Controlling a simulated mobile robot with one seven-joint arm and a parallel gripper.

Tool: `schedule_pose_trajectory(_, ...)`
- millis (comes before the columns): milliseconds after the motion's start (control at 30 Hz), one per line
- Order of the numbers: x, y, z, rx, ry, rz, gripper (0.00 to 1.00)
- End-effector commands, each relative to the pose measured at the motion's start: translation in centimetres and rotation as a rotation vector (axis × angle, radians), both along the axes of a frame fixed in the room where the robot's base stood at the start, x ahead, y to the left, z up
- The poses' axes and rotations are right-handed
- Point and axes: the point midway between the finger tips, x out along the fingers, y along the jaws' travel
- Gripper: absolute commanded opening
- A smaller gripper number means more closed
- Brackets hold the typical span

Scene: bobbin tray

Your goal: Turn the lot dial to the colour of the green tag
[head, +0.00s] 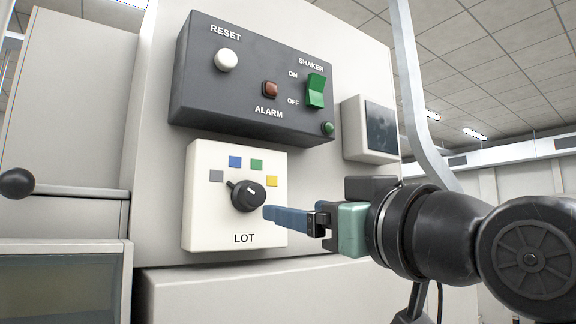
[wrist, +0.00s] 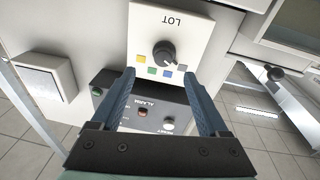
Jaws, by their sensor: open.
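The black lot dial (head: 248,196) sits on a white LOT panel (head: 206,234). A small nub on the dial's upper left points toward the grey square (head: 216,176). Blue (head: 235,162), green (head: 256,165) and yellow (head: 272,181) squares follow around the dial. In the wrist view the panel is upside down, with the dial (wrist: 163,52) beyond the fingertips. My gripper (head: 268,213) is open and empty, its blue fingers just right of and slightly below the dial in the head view. I see no separate green tag.
Above the panel is a dark control box (head: 195,104) with a white RESET button (head: 226,60), a red alarm light (head: 270,89) and a green shaker switch (head: 315,91). A grey box (head: 354,136) juts out at the right. A black knob (head: 16,183) is at far left.

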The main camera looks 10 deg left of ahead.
Motion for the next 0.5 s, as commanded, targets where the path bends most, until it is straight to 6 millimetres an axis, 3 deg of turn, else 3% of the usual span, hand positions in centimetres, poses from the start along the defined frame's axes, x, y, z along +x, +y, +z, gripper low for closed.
schedule_pose_trajectory(33,0.0,-0.4,1.7,-0.025,0.033,0.017,0.78)
schedule_pose_trajectory(100,-0.1,-0.6,2.3,-0.046,0.074,0.045,0.78)
schedule_pose_trajectory(267,-0.1,-0.6,2.6,-0.067,0.118,0.077,0.78)
schedule_pose_trajectory(500,2.3,2.0,2.9,-0.066,0.124,0.082,0.78)
